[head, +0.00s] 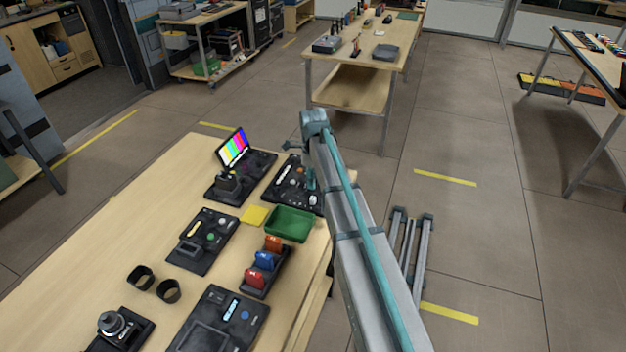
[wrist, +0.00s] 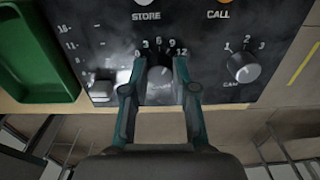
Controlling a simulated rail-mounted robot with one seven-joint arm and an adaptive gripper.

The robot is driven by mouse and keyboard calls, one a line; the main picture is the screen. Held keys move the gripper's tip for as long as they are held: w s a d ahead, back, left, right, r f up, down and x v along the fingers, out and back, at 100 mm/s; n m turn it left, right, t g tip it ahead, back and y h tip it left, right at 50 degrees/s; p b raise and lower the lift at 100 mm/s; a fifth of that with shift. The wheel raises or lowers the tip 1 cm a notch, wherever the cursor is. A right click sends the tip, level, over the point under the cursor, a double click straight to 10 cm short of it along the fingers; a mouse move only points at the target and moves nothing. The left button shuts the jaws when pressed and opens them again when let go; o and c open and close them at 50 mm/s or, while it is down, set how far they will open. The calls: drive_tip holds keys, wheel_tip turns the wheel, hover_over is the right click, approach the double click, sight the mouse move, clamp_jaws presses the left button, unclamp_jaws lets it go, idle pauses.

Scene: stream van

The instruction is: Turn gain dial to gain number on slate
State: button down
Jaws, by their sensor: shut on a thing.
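The gain dial (wrist: 160,74) is a round grey knob on a black control panel (wrist: 110,45), with 0, 3, 6, 9 and 12 printed in an arc above it. My gripper (wrist: 160,92) is shut on this dial, one teal finger on each side. The dial's pointer mark is too unclear to read. In the head view the panel (head: 283,172) lies at the table's far right corner, and my gripper (head: 309,183) reaches down onto it; my arm hides part of it. I cannot make out a slate with a gain number in either view.
A second knob (wrist: 243,67), marked 1, 2, 3, sits right of the dial; a slider cap (wrist: 101,88) sits left. A green tray (head: 289,224) and a yellow pad (head: 254,215) lie near the panel. A colour-bar screen (head: 233,148) stands behind left.

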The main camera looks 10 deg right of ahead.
drive_tip(key=c, duration=0.9)
unclamp_jaws()
wheel_tip(320, 180, up, 12)
